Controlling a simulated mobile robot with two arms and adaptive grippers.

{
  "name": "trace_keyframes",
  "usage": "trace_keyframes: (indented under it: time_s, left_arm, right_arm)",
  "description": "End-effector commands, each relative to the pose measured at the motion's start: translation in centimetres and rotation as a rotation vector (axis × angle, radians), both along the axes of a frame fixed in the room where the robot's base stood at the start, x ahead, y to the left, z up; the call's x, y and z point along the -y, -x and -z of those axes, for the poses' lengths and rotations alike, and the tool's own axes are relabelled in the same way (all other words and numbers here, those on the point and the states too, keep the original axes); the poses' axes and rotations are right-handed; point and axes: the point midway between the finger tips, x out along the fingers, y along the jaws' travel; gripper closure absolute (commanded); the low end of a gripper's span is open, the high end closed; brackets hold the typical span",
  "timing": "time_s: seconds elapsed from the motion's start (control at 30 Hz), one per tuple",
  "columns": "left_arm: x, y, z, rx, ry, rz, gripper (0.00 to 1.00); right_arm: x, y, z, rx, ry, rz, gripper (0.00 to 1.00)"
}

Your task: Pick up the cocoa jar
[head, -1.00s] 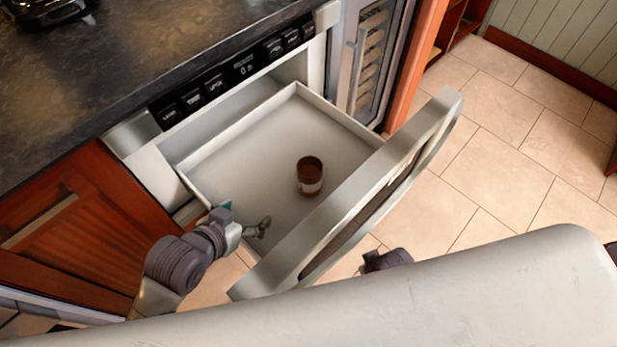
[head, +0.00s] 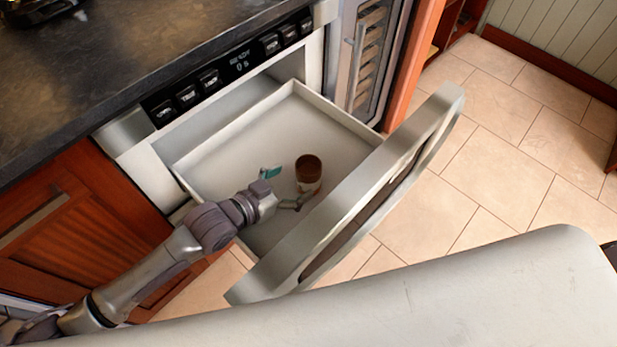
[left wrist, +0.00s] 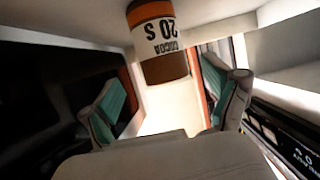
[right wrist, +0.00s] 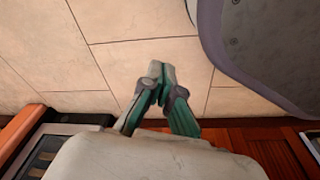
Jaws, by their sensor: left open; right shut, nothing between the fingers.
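The cocoa jar (head: 308,170) is a small brown jar with a white label. It stands in the open microwave drawer (head: 228,142), near the drawer's front panel. In the left wrist view the jar (left wrist: 157,42) appears upside down, with "COCOA" on its label, ahead of and between the fingers. My left gripper (head: 284,188) is open, inside the drawer just left of the jar, and not closed on it; in the left wrist view its green-padded fingers (left wrist: 168,103) are spread wide. My right gripper (right wrist: 160,85) is shut and empty above the tiled floor.
The drawer's thick front panel (head: 350,205) rises to the right of the jar. The dark countertop (head: 110,70) and the control panel (head: 235,68) lie above the drawer at the back. Tiled floor (head: 500,150) is clear to the right.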

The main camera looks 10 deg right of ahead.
Motion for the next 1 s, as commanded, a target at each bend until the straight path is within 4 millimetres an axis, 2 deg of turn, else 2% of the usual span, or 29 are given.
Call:
trace_keyframes:
  time_s: [0.23,0.5,0.8,0.83,1.0]
  left_arm:
    - [1.6,-1.1,0.6,0.002,0.000,0.001,0.11]
    - [4.5,-3.3,1.8,0.001,0.000,0.000,0.11]
    - [4.9,-3.6,2.0,0.001,-0.001,-0.001,0.11]
    - [4.9,-3.6,2.0,0.001,-0.001,-0.001,0.13]
    - [4.9,-3.5,2.0,0.001,-0.001,-0.001,0.41]
  right_arm:
    - [-0.1,-0.7,-0.8,0.006,0.000,0.001,1.00]
    - [-0.3,-2.3,-3.0,0.022,-0.002,0.004,1.00]
    - [-0.3,-2.4,-3.5,0.022,-0.002,0.005,1.00]
    - [-0.3,-2.4,-3.5,0.022,-0.002,0.005,1.00]
    - [-0.3,-2.5,-3.5,0.022,-0.002,0.005,1.00]
